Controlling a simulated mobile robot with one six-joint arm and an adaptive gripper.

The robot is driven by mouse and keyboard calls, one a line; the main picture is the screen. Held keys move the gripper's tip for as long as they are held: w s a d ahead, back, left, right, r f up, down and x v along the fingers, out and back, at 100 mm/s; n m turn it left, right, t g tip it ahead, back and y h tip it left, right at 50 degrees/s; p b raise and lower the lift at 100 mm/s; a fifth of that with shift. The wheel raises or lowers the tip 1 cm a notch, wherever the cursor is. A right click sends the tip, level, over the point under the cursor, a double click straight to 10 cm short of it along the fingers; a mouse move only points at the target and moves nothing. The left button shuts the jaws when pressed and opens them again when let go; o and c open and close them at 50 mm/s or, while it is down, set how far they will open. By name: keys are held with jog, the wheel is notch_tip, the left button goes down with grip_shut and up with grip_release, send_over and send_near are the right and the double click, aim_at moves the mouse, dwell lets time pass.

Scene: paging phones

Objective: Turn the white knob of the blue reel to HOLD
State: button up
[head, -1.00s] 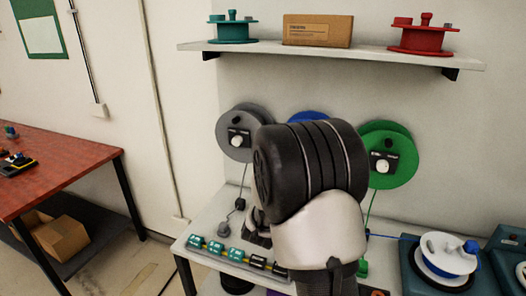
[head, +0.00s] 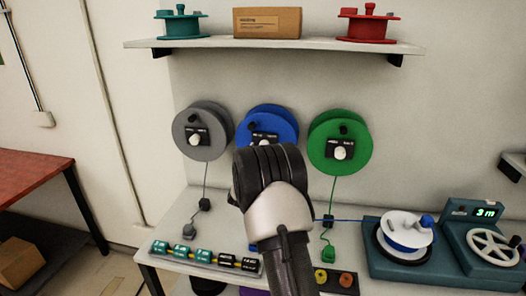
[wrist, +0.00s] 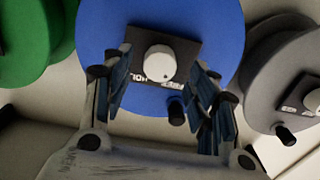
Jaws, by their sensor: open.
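The blue reel (head: 278,118) is mounted on the wall between a grey and a green reel, partly hidden by my arm in the head view. In the wrist view the blue reel (wrist: 210,28) fills the middle. Its white knob (wrist: 158,62) sits on a black label plate (wrist: 182,45), whose lettering is partly cut off and too small to read surely. My gripper (wrist: 160,90) is open, its fingers on either side of the knob in the picture and apart from it. My gripper is hidden behind my arm in the head view.
The grey reel (head: 190,143) and green reel (head: 325,155) hang close on either side, with their own knobs. A shelf (head: 220,44) runs above. The bench below holds a row of labelled blocks (head: 204,256) and a white reel (head: 405,232) on a teal machine.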

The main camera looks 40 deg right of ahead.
jog(key=x, duration=0.3)
jog(key=shift+w, duration=0.1)
jog(key=shift+c, duration=0.5)
jog(key=c, duration=1)
